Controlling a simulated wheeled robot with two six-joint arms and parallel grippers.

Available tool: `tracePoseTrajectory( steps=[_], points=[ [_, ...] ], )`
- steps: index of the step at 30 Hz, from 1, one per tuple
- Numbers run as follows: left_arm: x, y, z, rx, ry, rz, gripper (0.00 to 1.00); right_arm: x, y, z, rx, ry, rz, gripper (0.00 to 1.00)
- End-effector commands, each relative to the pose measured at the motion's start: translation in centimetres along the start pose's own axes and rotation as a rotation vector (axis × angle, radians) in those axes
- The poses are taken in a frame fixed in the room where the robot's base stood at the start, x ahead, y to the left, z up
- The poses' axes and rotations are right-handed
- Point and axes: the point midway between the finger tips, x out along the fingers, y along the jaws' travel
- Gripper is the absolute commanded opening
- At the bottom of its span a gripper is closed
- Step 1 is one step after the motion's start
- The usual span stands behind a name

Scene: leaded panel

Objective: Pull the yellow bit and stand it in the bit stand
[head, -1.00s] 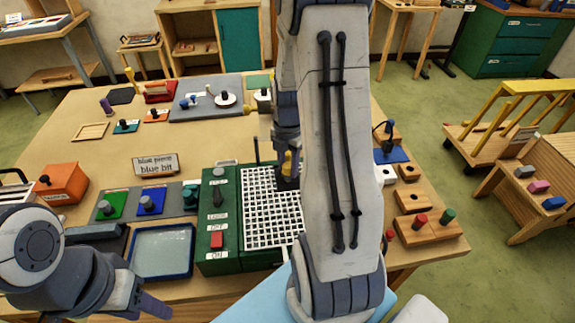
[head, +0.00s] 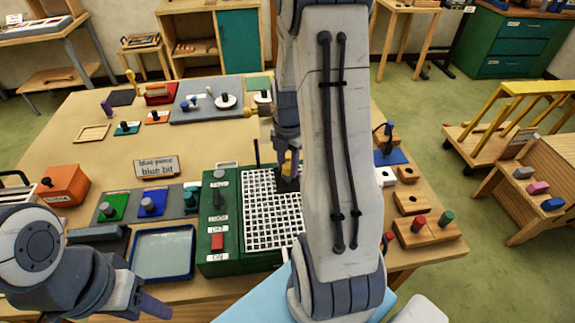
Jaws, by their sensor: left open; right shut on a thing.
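The yellow bit (head: 287,167) shows as a small yellow piece at the far right corner of the green grinder (head: 222,262), beside its white grid. My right gripper (head: 289,155) is shut on it, pointing down. My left gripper (head: 141,303) is open and empty at the lower left.
A sign (head: 157,167) reads "blue piece, blue bit". A blue-rimmed tray (head: 190,255) lies left of the grinder, near my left gripper. Wooden blocks (head: 412,201) stand behind the bit block.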

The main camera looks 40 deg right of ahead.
Motion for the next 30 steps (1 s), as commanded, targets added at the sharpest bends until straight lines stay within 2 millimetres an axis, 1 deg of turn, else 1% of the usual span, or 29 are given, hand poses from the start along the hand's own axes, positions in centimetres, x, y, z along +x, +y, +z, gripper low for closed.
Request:
tracePoseTrajectory(
  steps=[7,18,26,27,30],
  points=[
    [-0.2,0.0,0.0,0.0,0.0,0.0,0.5,-0.2,0.0,0.0,0.0,0.0,0.0,0.0],
    [-1.6,0.1,-0.1,0.0,0.0,0.0,0.5,-1.7,0.0,0.0,0.0,0.0,0.0,0.0],
    [-1.6,0.1,-0.1,0.0,0.0,0.0,0.5,-1.7,0.0,0.0,0.0,0.0,0.0,0.0],
    [-1.6,0.1,-0.1,0.0,0.0,0.0,0.5,-1.7,0.0,0.0,0.0,0.0,0.0,0.34],
    [-1.6,0.1,-0.1,0.0,0.0,0.0,0.5,-1.7,0.0,0.0,0.0,0.0,0.0,0.0]
  ],
)
